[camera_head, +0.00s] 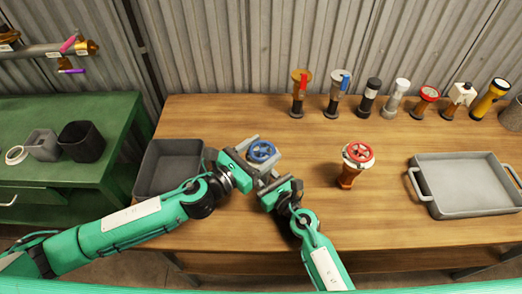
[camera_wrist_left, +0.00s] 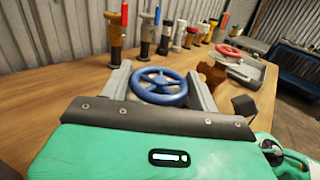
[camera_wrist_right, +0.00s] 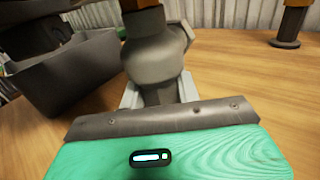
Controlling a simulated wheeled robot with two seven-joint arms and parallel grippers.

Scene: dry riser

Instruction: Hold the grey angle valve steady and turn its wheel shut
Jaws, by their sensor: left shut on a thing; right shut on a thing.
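The grey angle valve stands on the wooden table, with its blue wheel (camera_head: 262,151) on top. Its grey body (camera_wrist_right: 153,60) fills the upper middle of the right wrist view and is mostly hidden by my grippers in the head view. My left gripper (camera_head: 262,153) is shut on the blue wheel; its fingers lie on both sides of the wheel (camera_wrist_left: 160,86) in the left wrist view. My right gripper (camera_wrist_right: 160,92) is shut on the lower part of the grey body, below the wheel.
A dark grey bin (camera_head: 165,170) stands close left of the valve. An orange valve with a red wheel (camera_head: 358,154) stands to the right, and a grey tray (camera_head: 465,205) lies farther right. Several fittings and torches line the table's back edge. A green bench (camera_head: 90,105) is at left.

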